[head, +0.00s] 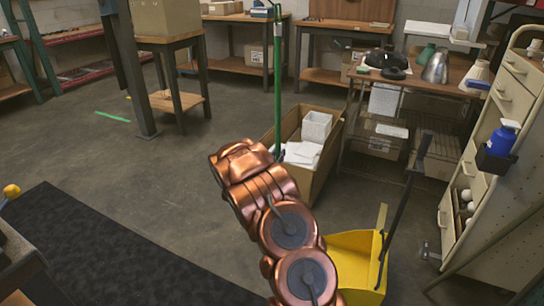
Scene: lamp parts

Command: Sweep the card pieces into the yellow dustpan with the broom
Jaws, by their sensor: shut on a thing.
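The broom's green handle (278,85) stands nearly upright, right of the end of my copper arm. My gripper (274,151) is mostly hidden behind my wrist, with only a small dark part showing against the handle, and it is shut on it. The broom's head is hidden behind my arm. The yellow dustpan (358,258) lies on the floor at the lower right, partly covered by my arm, with its long black handle (405,190) leaning up to the right. I cannot make out any card pieces on the floor.
An open cardboard box (322,171) with white items stands just behind my arm. A beige cabinet (490,150) closes off the right side. A black mat (110,255) lies at the lower left. The grey floor on the left is mostly clear, apart from a green strip (112,116).

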